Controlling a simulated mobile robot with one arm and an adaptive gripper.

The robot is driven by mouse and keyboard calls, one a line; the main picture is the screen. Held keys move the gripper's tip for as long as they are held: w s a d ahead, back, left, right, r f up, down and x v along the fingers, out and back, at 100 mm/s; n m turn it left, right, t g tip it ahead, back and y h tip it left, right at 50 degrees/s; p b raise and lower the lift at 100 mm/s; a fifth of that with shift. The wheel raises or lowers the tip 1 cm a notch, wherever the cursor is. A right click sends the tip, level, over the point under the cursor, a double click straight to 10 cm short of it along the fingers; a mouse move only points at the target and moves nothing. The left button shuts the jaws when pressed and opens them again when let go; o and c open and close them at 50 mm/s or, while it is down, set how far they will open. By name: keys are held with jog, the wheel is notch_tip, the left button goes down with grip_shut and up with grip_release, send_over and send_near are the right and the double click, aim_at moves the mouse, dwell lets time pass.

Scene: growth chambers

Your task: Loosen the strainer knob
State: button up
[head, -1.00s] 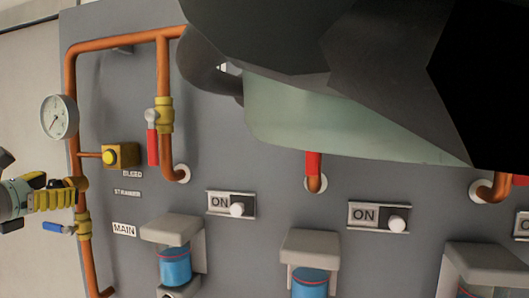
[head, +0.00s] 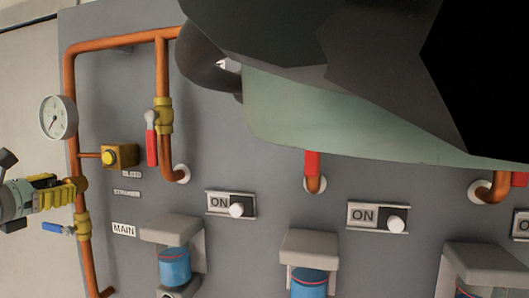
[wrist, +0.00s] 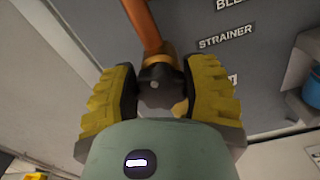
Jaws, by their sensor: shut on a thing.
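My gripper (head: 70,191) is at the left in the head view, its yellow ribbed fingers against the strainer on the left copper pipe. In the wrist view my gripper (wrist: 160,78) is shut on the strainer knob (wrist: 154,93), with one finger on each side of it. The knob looks dark and rounded and is partly hidden by the fingers and my gripper's green body. The brass strainer body (head: 83,184) shows just past the fingertips. The STRAINER label (wrist: 225,36) is to the right of the pipe in the wrist view.
A valve with a blue handle (head: 53,228) is just below my gripper. A gauge (head: 58,118) and a yellow bleed button (head: 109,157) are above. A red-handled valve (head: 151,148) and ON switches (head: 231,205) are farther right. My arm hides the panel's upper right.

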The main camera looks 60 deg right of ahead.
jog(key=shift+c, duration=0.6)
jog(key=shift+f, duration=0.1)
jog(key=shift+f+b, duration=0.2)
jog(key=shift+b, duration=0.8)
